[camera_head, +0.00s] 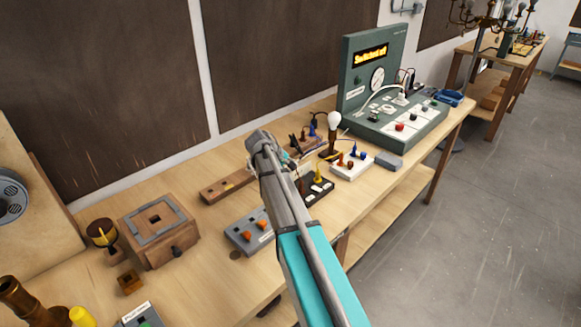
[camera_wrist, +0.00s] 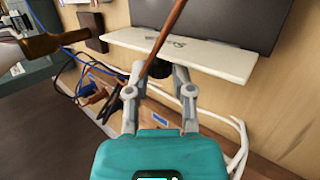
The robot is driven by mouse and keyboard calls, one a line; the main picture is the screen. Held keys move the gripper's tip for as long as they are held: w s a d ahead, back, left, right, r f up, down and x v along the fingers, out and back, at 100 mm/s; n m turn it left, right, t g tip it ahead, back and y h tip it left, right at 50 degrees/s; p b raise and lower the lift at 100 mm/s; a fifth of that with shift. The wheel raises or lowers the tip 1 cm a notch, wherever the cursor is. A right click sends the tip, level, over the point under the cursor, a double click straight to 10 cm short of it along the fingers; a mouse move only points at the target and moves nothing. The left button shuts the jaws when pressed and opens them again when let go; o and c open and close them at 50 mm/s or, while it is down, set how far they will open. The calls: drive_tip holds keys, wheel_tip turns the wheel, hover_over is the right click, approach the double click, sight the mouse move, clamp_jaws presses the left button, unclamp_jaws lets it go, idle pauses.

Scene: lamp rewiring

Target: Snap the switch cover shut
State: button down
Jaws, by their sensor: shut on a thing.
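In the wrist view, my gripper (camera_wrist: 159,74) has its two grey fingers close together on a small black piece (camera_wrist: 161,69). Most of that piece is hidden by the fingers, and I cannot tell whether it is the switch cover. A thin brown rod (camera_wrist: 169,38) crosses above it, in front of a pale board with dark marks (camera_wrist: 190,53). In the head view, my arm reaches over the bench and hides its own fingertips. A lamp with a white bulb (camera_head: 334,122) stands just right of the arm's end. No switch cover can be made out clearly.
A green console (camera_head: 372,75) reads "Switched off" behind the lamp. A white tray (camera_head: 349,171), a black tray (camera_head: 322,189) and a grey tray (camera_head: 243,236) hold small parts. A wooden box (camera_head: 160,232) stands left. Blue and white cables (camera_wrist: 234,125) run near my fingers.

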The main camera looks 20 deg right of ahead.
sight(298, 172)
drive_tip(key=s+t, duration=0.1)
drive_tip(key=s+m+t+y, duration=0.1)
drive_tip(key=shift+d+r+t+p, duration=0.15)
drive_tip(key=shift+r+t+p, duration=0.15)
drive_tip(key=shift+p, duration=0.1)
drive_tip(key=shift+s+d+f+m+t+y, duration=0.15)
drive_tip(key=shift+s+m+t+y, duration=0.3)
drive_tip(key=shift+t, duration=0.65)
drive_tip(key=t+b, duration=0.1)
drive_tip(key=s+m+t+b, duration=0.1)
drive_tip(key=s+d+m+t+y+b, duration=0.1)
drive_tip(key=t+b, duration=0.1)
drive_tip(key=shift+f, duration=0.25)
drive_tip(key=shift+m+t+b, duration=0.25)
drive_tip(key=shift+t+b, duration=0.35)
drive_tip(key=shift+b, duration=0.05)
drive_tip(key=shift+r, duration=0.1)
drive_tip(key=shift+c, duration=2.4)
unclamp_jaws()
drive_tip(key=shift+w+r+p, duration=0.15)
drive_tip(key=shift+p, duration=0.15)
